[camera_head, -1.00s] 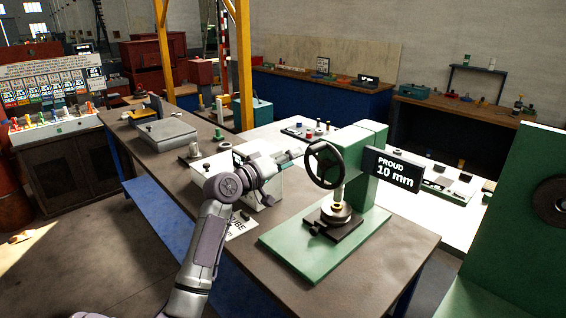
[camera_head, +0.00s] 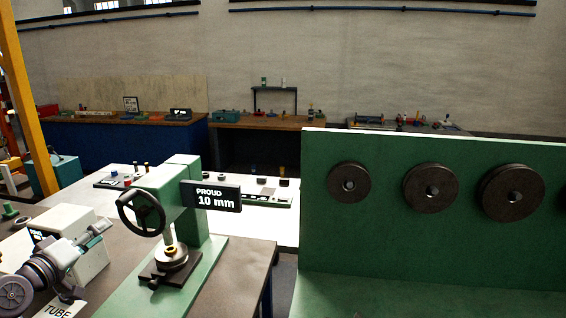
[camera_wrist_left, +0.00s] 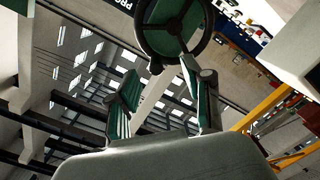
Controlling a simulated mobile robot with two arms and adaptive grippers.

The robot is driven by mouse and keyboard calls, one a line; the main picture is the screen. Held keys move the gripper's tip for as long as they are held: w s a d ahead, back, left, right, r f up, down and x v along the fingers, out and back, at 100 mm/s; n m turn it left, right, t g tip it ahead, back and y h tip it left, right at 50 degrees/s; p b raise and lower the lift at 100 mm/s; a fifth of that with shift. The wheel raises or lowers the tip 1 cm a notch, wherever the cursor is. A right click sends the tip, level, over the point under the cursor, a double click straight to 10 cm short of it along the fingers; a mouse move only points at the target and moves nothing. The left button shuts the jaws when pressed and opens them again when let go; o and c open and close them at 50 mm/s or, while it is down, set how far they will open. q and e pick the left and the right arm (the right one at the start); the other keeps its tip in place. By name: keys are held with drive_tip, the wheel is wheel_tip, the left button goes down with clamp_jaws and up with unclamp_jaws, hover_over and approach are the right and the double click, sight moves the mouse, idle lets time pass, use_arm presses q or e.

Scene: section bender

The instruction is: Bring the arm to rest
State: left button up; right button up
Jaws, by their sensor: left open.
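My left gripper (camera_head: 92,240) is at the lower left of the head view, in front of a white box (camera_head: 84,262) on the bench. In the left wrist view the left gripper (camera_wrist_left: 160,72) shows two spread fingers with green ribbed pads and nothing between them. The handwheel (camera_wrist_left: 174,28) of the green bender lies beyond the fingertips there. In the head view the bender (camera_head: 182,212), with its handwheel and a "PROUD 10 mm" sign (camera_head: 211,197), stands right of the gripper, apart from it. My right gripper is not in view.
A green panel (camera_head: 390,250) with several dark round discs (camera_head: 431,188) fills the right side. A card marked "TUBE" (camera_head: 62,308) lies at the lower left. A white table (camera_head: 262,226) stands behind the bender. Workbenches line the back wall.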

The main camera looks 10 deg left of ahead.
use_arm(q)
drive_tip(key=s+d+f+m+g, duration=0.35)
drive_tip(key=s+d+f, duration=0.25)
drive_tip(key=d+f, duration=0.4)
drive_tip(key=s+d+f+m+g, duration=0.3)
drive_tip(key=s+d+f+g, duration=0.3)
drive_tip(key=f, duration=0.6)
drive_tip(key=s+d+f+m+g, duration=0.1)
drive_tip(key=s+d+f, duration=0.1)
drive_tip(key=s+d, duration=0.3)
drive_tip(key=s+d+f+m+g+y, duration=0.1)
drive_tip(key=s+d+f+m+g, duration=0.15)
drive_tip(key=s, duration=0.55)
drive_tip(key=s+d+f+g, duration=0.1)
drive_tip(key=s+d+f, duration=0.1)
drive_tip(key=s+d, duration=0.3)
wheel_tip(320, 180, down, 28)
drive_tip(key=s+a+g+b, duration=0.1)
drive_tip(key=s+b, duration=0.2)
drive_tip(key=s+a+f+b, duration=0.1)
drive_tip(key=s+f, duration=0.7)
drive_tip(key=f, duration=0.2)
drive_tip(key=s+a+f+g+b, duration=0.1)
drive_tip(key=s+a+f, duration=0.1)
drive_tip(key=s+f, duration=0.6)
drive_tip(key=shift+s+a+f+m+y, duration=0.3)
drive_tip(key=shift+f+m, duration=0.1)
drive_tip(key=shift+f, duration=0.55)
